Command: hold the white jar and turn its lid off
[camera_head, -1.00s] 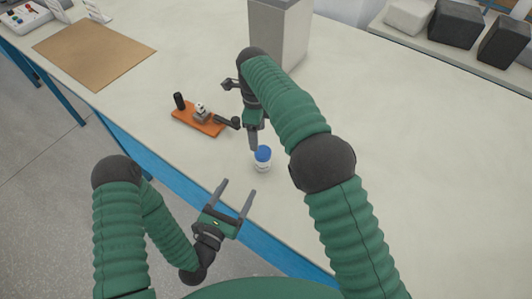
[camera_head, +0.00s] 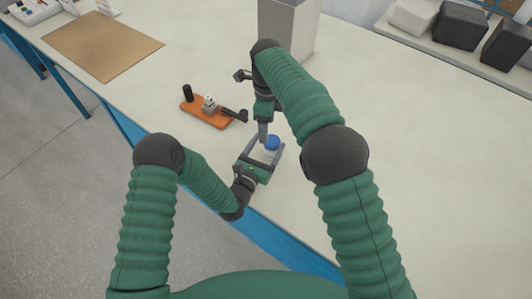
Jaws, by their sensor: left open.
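The small white jar (camera_head: 270,155) stands upright on the pale worktop near its front edge. Its blue lid (camera_head: 273,142) is on top. My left gripper (camera_head: 268,148) is low at the jar, open, with one finger on each side of the body. I cannot tell whether the fingers touch it. My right gripper (camera_head: 263,133) points down just to the left of the lid. Its fingers overlap in this view, so its opening is hidden. The lower part of the jar is partly hidden by my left gripper.
An orange board (camera_head: 204,112) with a black post and a small clamp-like fitting lies left of the jar. A grey box (camera_head: 288,30) stands behind. A brown mat (camera_head: 100,45) lies at far left.

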